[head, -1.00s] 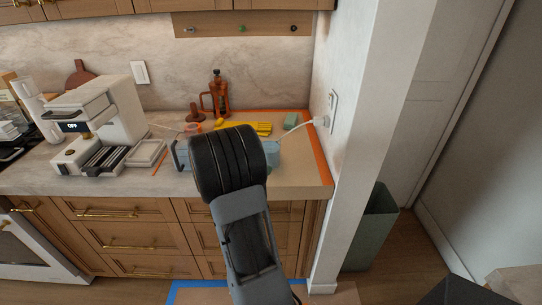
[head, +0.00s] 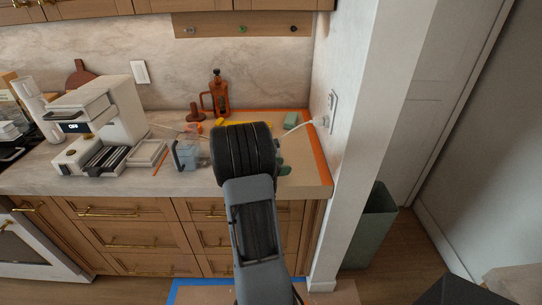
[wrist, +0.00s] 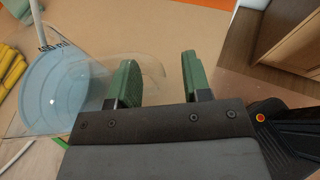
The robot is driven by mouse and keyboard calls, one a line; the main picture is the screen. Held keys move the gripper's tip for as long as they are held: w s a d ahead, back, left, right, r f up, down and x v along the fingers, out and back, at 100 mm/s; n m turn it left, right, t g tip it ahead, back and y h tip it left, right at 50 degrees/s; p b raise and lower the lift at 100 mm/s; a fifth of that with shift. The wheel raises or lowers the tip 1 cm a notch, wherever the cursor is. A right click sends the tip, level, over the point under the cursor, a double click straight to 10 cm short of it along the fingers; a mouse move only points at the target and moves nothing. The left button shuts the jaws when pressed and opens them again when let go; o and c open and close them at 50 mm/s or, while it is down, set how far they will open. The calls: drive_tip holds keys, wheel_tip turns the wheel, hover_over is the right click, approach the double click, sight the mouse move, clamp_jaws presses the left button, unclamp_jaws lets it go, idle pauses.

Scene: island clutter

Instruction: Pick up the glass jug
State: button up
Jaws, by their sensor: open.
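In the wrist view the jug (wrist: 58,92) fills the left side, with a pale blue bottom and a volume marking. My gripper (wrist: 158,82) is open, its two green fingers apart. The left finger overlaps the jug's clear edge in the picture; I cannot tell whether they touch. In the head view the green fingertips (head: 283,165) show right of my dark wrist, which hides part of the counter beside the jug.
Yellow items (head: 230,122) lie behind my wrist. A white coffee machine (head: 110,110) stands left. The wall (head: 345,150) bounds the counter's right side.

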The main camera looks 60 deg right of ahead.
clamp_jaws()
idle(0.3)
drive_tip(key=shift+r, duration=0.15)
